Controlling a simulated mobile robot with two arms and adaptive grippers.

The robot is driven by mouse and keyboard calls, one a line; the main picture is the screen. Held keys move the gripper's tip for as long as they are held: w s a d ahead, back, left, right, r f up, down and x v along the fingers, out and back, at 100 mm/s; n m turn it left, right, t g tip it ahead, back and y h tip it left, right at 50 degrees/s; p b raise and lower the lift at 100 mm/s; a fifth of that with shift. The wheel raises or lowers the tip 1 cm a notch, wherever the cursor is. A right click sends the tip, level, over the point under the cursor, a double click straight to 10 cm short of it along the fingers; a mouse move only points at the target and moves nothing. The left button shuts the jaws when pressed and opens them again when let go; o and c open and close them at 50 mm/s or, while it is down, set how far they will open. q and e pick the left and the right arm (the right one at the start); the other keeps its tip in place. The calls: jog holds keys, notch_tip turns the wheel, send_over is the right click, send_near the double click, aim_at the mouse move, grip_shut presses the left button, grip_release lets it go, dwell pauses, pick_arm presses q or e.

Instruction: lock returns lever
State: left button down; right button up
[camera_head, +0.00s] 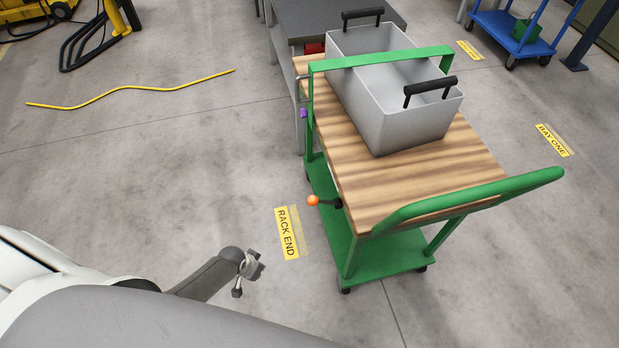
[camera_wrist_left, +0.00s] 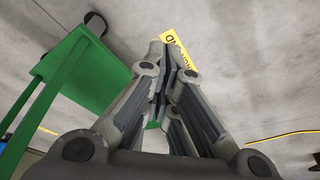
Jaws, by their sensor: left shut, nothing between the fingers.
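Part of the green cart (camera_wrist_left: 85,75) shows at the left of that view; the orange knob does not show there. My right gripper is in neither view.
A grey bin (camera_head: 390,100) with black handles stands on the cart. A yellow floor label reading "RACK END" (camera_head: 287,232) lies left of the cart. A dark table (camera_head: 335,14) stands behind. A yellow cable (camera_head: 130,90) lies on the floor at left; floor between is clear.

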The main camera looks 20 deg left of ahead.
aim_at(324, 202)
pick_arm(q)
jog(key=w+r+m+h, duration=0.1)
jog(key=w+r, duration=1)
jog(key=w, duration=0.1)
jog(key=w+d+r+m+t+h, duration=0.15)
jog(key=w+r, duration=0.25)
jog(key=r, duration=0.5)
jog(key=w+d+r+m+g+h, duration=0.1)
jog(key=w+d+r+m+h, duration=0.2)
jog(key=r, duration=0.5)
jog(key=s+d+r+m, duration=0.1)
jog(key=r, duration=0.5)
jog(key=d+r+m+g, duration=0.1)
jog(key=d+r+m, duration=0.1)
jog(key=r, duration=0.4)
jog(key=shift+s+d+r+b, duration=0.25)
jog(key=shift+s+r+b, duration=0.1)
jog(key=shift+s, duration=0.05)
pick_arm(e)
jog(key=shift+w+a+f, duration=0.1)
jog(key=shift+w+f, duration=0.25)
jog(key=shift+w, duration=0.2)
